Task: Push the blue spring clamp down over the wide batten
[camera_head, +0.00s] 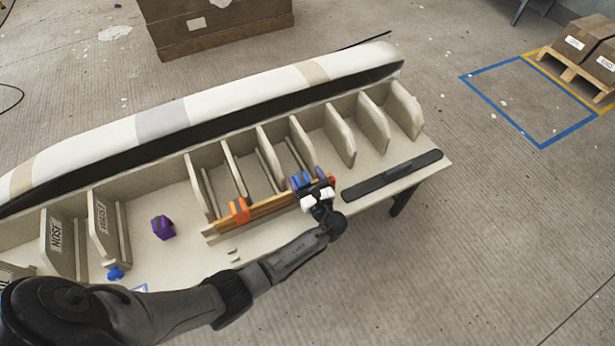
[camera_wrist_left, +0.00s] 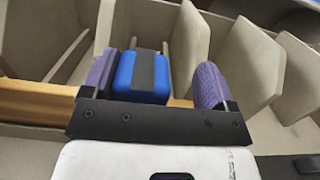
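The blue spring clamp (camera_head: 299,180), with a dark grey middle band, sits at the right part of the wooden batten (camera_head: 272,209). In the left wrist view the blue clamp (camera_wrist_left: 130,76) stands between the purple fingers of my left gripper (camera_wrist_left: 157,82). The left finger is beside the clamp; a clear gap separates the clamp from the right finger. The batten (camera_wrist_left: 40,102) runs behind the gripper's black bar, which hides the clamp's lower side. I cannot tell how far down the clamp sits. My left gripper (camera_head: 309,181) also shows over the batten's right part in the head view. My right gripper is not in view.
An orange clamp (camera_head: 239,211) sits on the batten. A purple clamp (camera_head: 163,227) and a small blue object (camera_head: 115,273) lie on the table left. A dark bar (camera_head: 392,175) lies at right. Upright pale ribs (camera_head: 341,135) stand behind the batten, before the long white mould (camera_head: 230,95).

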